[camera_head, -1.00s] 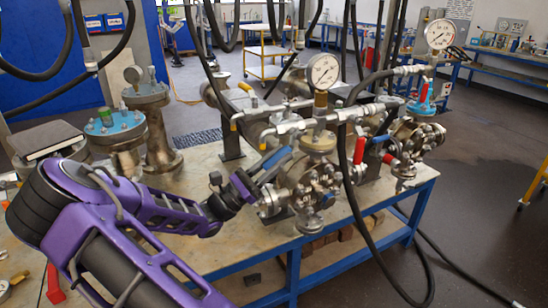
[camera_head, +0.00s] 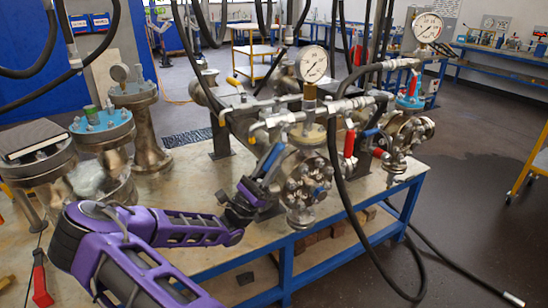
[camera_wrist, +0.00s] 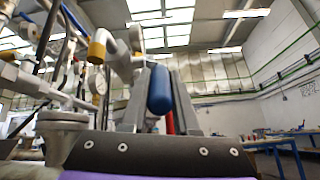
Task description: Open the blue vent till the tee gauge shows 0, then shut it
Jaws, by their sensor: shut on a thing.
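The blue vent handle (camera_head: 273,157) is a slim lever slanting up to the right on the left side of the near flanged vessel (camera_head: 305,180). My gripper (camera_head: 264,172) is shut on it, reaching in from the left. In the wrist view, the rounded blue handle (camera_wrist: 159,90) stands upright between the two grey fingers (camera_wrist: 158,105). A white round gauge (camera_head: 312,64) stands on a brass fitting above this vessel; its needle is too small to read surely. A second gauge (camera_head: 428,28) stands farther right. I cannot tell which is the tee gauge.
Another blue lever (camera_head: 370,132) and a red lever (camera_head: 349,144) are to the right. A yellow-tipped handle (camera_head: 252,139) is close above my gripper. Black hoses (camera_head: 345,205) hang in front of the vessels.

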